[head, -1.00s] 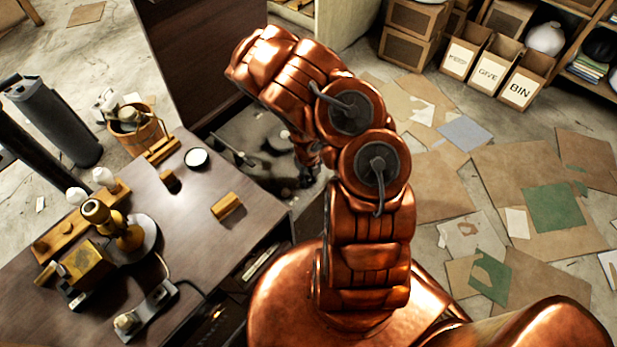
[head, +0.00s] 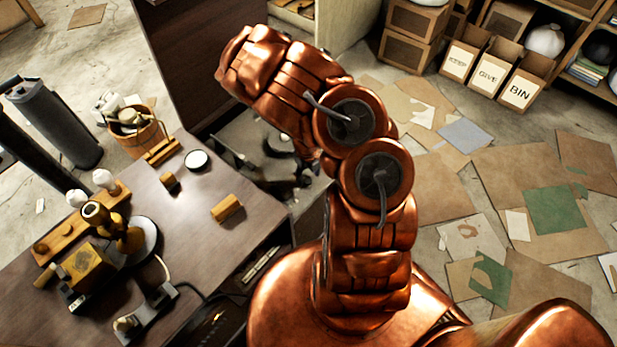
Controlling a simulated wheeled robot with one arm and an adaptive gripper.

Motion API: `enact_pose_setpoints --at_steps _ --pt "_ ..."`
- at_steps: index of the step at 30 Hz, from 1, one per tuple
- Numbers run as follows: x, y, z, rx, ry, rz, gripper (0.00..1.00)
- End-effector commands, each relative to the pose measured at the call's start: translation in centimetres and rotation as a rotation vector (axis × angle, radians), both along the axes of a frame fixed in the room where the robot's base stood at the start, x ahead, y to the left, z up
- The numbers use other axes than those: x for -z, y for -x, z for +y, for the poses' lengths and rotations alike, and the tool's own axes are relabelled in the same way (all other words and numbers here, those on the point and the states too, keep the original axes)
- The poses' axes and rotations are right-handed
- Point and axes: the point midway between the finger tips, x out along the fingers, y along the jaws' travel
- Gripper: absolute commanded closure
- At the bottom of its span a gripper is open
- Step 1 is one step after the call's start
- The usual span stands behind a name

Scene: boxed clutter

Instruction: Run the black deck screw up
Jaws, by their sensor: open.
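I cannot make out the black deck screw in the head view; it is too small or hidden. My copper arm rises and bends over to the upper left, covering part of the scene. My gripper (head: 288,168), dark and partly hidden behind the arm, is low over a grey area beyond the right edge of the desk. It is open, and I see nothing held in it. Dark shapes beside it are hard to tell apart.
The brown desk (head: 185,235) holds a yellow block (head: 227,208), a small round white-topped dish (head: 197,160) and a brass microscope-like instrument (head: 100,220). A wooden bucket (head: 136,142) stands behind. Boxes including BIN (head: 518,92) stand far right. Cardboard sheets cover the floor.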

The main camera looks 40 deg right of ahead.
Motion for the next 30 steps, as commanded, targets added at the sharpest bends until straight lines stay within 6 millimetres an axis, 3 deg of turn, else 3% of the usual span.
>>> enact_pose_setpoints --at_steps 18,30 --pt "-6.8 -0.1 -0.2 0.001 0.005 -0.004 0.47" --pt "-8.4 0.1 -0.1 0.002 0.002 0.002 0.47"
